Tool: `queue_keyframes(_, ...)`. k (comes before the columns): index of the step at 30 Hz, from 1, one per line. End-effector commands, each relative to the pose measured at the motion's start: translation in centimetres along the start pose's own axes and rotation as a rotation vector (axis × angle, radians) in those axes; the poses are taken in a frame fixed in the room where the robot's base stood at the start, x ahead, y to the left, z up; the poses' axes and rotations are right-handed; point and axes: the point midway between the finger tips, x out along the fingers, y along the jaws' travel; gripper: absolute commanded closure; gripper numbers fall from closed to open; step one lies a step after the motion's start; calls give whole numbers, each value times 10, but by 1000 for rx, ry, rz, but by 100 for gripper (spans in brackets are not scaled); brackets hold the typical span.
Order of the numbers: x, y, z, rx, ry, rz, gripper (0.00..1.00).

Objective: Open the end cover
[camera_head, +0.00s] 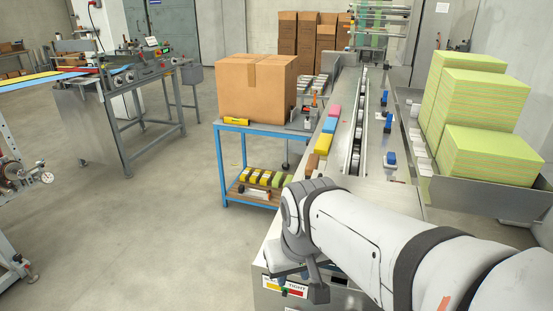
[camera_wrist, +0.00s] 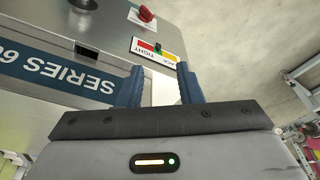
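The machine's steel end face shows at the bottom of the head view, with a red-yellow-green TIGHT label (camera_head: 284,288). In the wrist view the steel panel (camera_wrist: 100,112) carries a blue SERIES stripe (camera_wrist: 50,77), the same label (camera_wrist: 154,50), a small black slot (camera_wrist: 87,51) and a red knob (camera_wrist: 146,14). I cannot tell which part of this face is the end cover. My gripper (camera_wrist: 162,72) is open, its two blue fingers apart beside the panel's edge. A pale strip shows between them; contact cannot be told. In the head view my wrist partly hides the end face.
A blue-framed cart (camera_head: 219,160) with a cardboard box (camera_head: 255,88) stands left of the machine. Coloured packs (camera_head: 323,143) lie along the machine's left side. Green stacks (camera_head: 490,154) sit on a tray at right. The floor (camera_head: 170,230) at left is clear.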

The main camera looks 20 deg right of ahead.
Motion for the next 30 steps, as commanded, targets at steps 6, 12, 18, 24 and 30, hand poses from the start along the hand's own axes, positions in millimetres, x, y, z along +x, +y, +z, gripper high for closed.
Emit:
queue_keyframes(6,-48,15,-74,199,-59,-20,67)
queue_keyframes(12,-84,74,-152,426,-122,-67,67)
queue_keyframes(18,-97,123,-193,565,-154,-108,67)
queue_keyframes(24,-91,136,-202,604,-166,-122,67)
queue_keyframes(30,-60,130,-198,601,-167,-122,67)
